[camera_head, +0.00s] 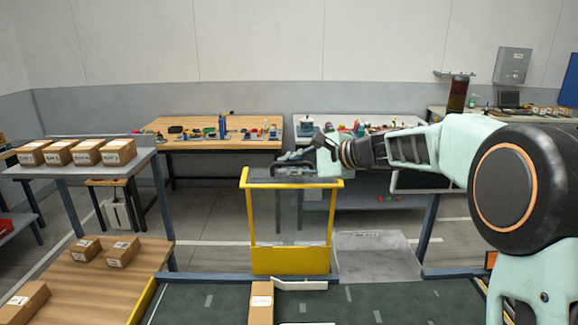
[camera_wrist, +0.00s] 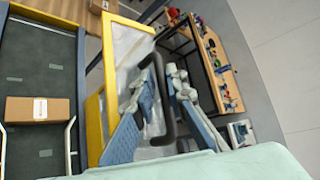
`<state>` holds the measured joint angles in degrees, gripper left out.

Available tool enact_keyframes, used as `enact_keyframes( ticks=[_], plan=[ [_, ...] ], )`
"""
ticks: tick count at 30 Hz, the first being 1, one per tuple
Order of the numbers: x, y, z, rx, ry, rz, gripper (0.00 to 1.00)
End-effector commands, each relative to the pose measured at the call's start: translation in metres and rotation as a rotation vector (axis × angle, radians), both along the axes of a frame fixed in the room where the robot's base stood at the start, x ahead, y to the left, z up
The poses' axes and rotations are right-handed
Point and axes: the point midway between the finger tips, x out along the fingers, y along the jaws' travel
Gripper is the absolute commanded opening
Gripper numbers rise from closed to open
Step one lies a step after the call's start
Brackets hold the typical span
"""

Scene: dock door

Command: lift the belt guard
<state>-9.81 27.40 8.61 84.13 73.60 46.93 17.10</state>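The belt guard (camera_head: 290,261) is a yellow frame with a clear panel, upright across the far end of the dark green belt. A dark handle (camera_head: 268,172) is on its top edge. In the wrist view the guard's yellow frame (camera_wrist: 109,60) runs on the left, and the dark looped handle (camera_wrist: 158,75) passes between my fingers. The contact faces are partly hidden. I cannot tell whether the guard's lower edge is clear of its seat.
A brown carton (camera_head: 261,303) lies on the conveyor belt (camera_head: 200,304) in front of the guard. Cartons sit on the left shelves (camera_head: 118,281). Workbenches (camera_head: 221,145) with small items stand behind, across open floor.

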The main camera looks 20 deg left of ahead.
Motion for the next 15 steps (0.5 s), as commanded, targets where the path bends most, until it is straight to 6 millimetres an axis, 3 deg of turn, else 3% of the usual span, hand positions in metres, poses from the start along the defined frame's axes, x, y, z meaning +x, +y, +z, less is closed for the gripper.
enact_keyframes(
  ticks=[10, 15],
  plan=[
    [-0.001, -0.003, 0.001, 0.000, 0.002, -0.002, 0.15],
    [-0.007, -0.023, 0.010, 0.000, 0.000, -0.005, 0.15]
  ],
)
